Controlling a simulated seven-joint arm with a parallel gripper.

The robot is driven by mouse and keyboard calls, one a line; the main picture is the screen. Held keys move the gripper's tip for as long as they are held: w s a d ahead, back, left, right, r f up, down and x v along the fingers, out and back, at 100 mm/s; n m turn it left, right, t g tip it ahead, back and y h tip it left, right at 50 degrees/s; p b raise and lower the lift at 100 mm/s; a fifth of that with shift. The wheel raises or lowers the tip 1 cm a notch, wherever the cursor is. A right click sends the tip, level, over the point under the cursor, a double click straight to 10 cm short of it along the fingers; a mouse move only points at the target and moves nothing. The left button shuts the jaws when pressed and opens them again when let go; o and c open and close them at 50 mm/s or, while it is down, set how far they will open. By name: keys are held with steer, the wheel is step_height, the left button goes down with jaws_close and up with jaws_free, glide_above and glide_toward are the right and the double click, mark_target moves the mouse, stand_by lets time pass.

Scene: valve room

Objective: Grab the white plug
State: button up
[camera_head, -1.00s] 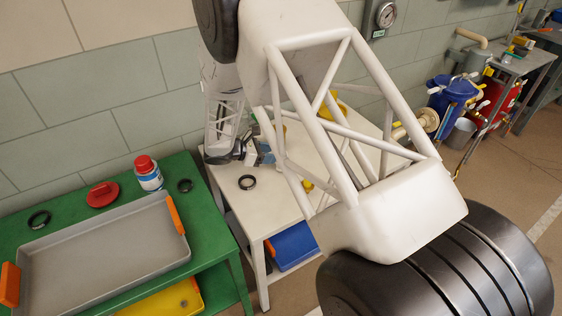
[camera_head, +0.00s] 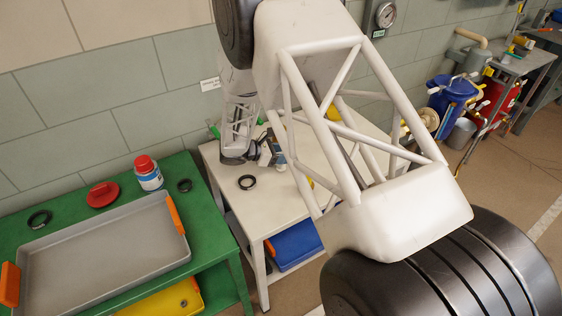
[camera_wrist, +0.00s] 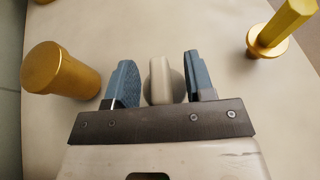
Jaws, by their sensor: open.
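The white plug (camera_wrist: 159,82) shows as a pale, rounded piece in the middle of the wrist view. It is between the two blue fingers of my gripper (camera_wrist: 158,68), with a gap on each side. The gripper is open, and the lower end of the plug is hidden behind the dark gripper bar. In the head view my gripper (camera_head: 272,153) is low over the white table (camera_head: 228,165). I cannot make out the plug clearly there.
In the wrist view a brass cylinder (camera_wrist: 62,72) stands left of the fingers and a yellow-handled brass piece (camera_wrist: 284,27) stands right. A black ring (camera_head: 247,182) lies on the white table. A green table (camera_head: 215,225) with a grey tray (camera_head: 105,250) is at left.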

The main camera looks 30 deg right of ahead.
steer(key=shift+c, duration=0.2)
stand_by(0.3)
jaws_close()
steer(key=shift+r, duration=0.15)
steer(key=shift+r, duration=0.8)
steer(key=shift+s+r, duration=0.15)
steer(key=shift+r, duration=0.8)
steer(key=s+a, duration=0.2)
steer(key=s, duration=0.5)
steer(key=s+a+r, duration=0.1)
steer(key=s+a, duration=0.2)
steer(key=s, duration=0.4)
steer(key=shift+s+a+r, duration=0.15)
steer(key=shift+s+a, duration=0.1)
steer(key=shift+s, duration=0.15)
